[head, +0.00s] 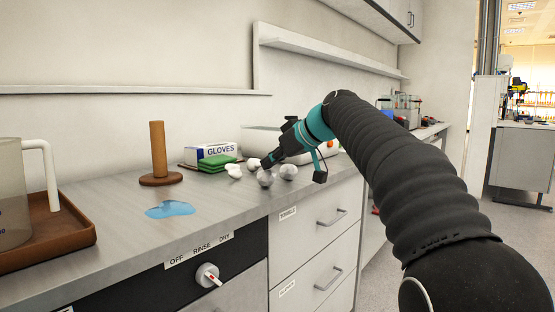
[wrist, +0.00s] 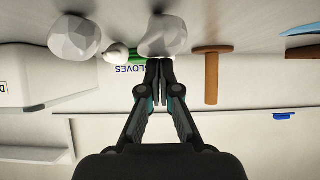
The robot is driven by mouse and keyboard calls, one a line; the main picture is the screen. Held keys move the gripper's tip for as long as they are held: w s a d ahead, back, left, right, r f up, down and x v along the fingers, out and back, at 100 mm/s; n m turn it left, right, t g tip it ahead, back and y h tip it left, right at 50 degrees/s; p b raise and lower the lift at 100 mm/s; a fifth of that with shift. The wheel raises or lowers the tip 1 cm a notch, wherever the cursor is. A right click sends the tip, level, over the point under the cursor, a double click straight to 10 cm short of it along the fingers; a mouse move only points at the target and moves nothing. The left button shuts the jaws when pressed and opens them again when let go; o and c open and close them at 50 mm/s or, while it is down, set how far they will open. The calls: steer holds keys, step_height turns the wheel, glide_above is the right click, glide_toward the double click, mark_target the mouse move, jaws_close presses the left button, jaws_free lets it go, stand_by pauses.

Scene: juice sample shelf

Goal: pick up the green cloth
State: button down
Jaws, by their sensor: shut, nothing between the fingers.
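The green cloth (head: 217,164) lies folded on the grey counter, in front of the gloves box. In the wrist view, which is upside down, only a small strip of the cloth (wrist: 138,55) shows beside my fingers; a grey lump hides part of it. My gripper (head: 266,163) is low over the counter, to the right of the cloth in the head view and apart from it. In the wrist view its fingers (wrist: 160,65) are together with nothing between them.
Grey lumps (head: 265,178) and white crumpled pieces (head: 234,171) lie around my fingertips. A gloves box (head: 221,150) stands behind the cloth. A wooden post on a round base (head: 158,150), a blue puddle-like patch (head: 170,209) and a brown tray (head: 75,232) are left.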

mark_target(275, 178)
steer(key=shift+f, duration=0.55)
steer(key=shift+s+d+f, duration=0.1)
steer(key=shift+d, duration=0.15)
steer(key=s+d+b, duration=0.2)
steer(key=d, duration=0.1)
steer(key=shift+s+d+f, duration=0.1)
steer(key=shift+s, duration=0.15)
steer(key=shift+s+d, duration=0.15)
steer(key=shift+d, duration=0.05)
steer(key=shift+r+p, duration=0.75)
steer(key=shift+r, duration=0.2)
